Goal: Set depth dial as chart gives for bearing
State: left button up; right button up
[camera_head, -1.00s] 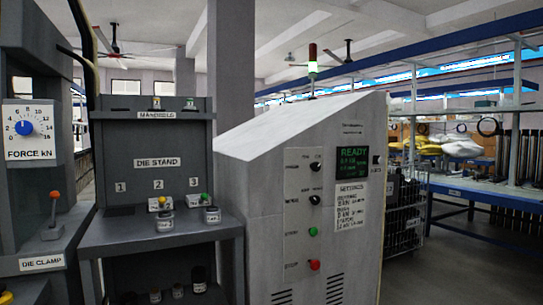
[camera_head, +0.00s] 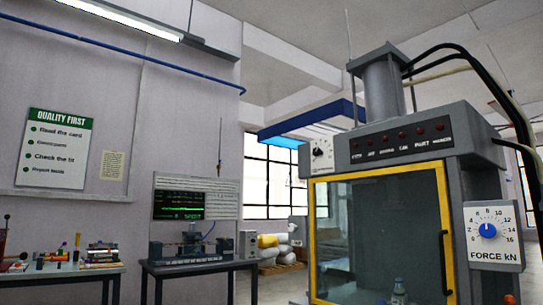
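A small white dial plate with a dark knob (camera_head: 321,155) is on the upper left of the press (camera_head: 385,145); its label and setting are too small to read. A larger dial with a blue knob (camera_head: 487,230), labelled FORCE kN, is on the right side of the press. A pale paper sheet (camera_head: 112,166) with unreadable print hangs on the left wall; I cannot tell whether it is the chart. I cannot make out a bearing. Neither gripper is in view.
The press has a yellow-framed glass door (camera_head: 380,235) with a dark handle, shut. A green QUALITY FIRST board (camera_head: 58,150) hangs left. A bench with a screen unit (camera_head: 195,203) and a bench with tools (camera_head: 60,272) stand along the wall. Yellow and white sacks (camera_head: 277,250) lie behind.

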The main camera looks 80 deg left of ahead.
aim_at(317, 152)
jog(key=j+u, duration=0.3)
jog(key=i+j+u, duration=0.15)
jog(key=j+u, duration=0.15)
jog(key=i+j+u, duration=0.15)
jog(key=j+u, duration=0.15)
